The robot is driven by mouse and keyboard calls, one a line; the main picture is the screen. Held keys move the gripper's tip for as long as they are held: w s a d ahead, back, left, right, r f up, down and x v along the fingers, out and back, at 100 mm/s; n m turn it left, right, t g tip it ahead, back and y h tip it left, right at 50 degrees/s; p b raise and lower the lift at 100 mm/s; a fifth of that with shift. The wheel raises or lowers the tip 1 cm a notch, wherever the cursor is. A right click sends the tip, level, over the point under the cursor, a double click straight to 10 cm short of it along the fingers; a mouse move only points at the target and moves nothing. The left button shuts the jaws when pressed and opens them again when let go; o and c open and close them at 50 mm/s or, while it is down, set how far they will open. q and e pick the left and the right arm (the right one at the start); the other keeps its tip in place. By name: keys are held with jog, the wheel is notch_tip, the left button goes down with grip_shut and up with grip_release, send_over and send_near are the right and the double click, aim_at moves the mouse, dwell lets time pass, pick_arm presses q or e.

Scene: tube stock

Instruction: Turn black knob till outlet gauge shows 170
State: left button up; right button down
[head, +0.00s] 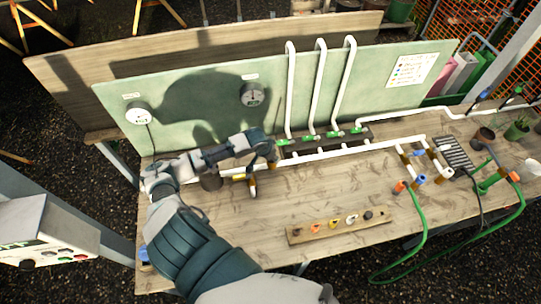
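A round white gauge (138,113) is at the left of the green panel (190,100); a second gauge (252,94) is right of it. A dark round part (210,182), possibly the black knob, shows low on the pipe line, partly behind my arm.
White pipes (320,90) with green valves (333,134) rise right of my gripper. A wooden strip with coloured caps (300,236) ends in a black one (368,215).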

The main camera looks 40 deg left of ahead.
pick_arm(q)
jog(key=shift+w+r+n+y, duration=0.15)
jog(key=shift+n+y, duration=0.05)
jog(key=shift+n, duration=0.35)
jog(key=shift+w+r+n+y, duration=0.1)
jog(key=shift+r+n+y, duration=0.1)
jog(key=shift+n, duration=0.35)
jog(key=shift+a, duration=0.1)
jog(key=o, duration=1.1)
jog(key=shift+f, duration=0.25)
jog(key=shift+s+r, duration=0.1)
jog(key=v, duration=1.1)
jog(key=shift+r, duration=0.25)
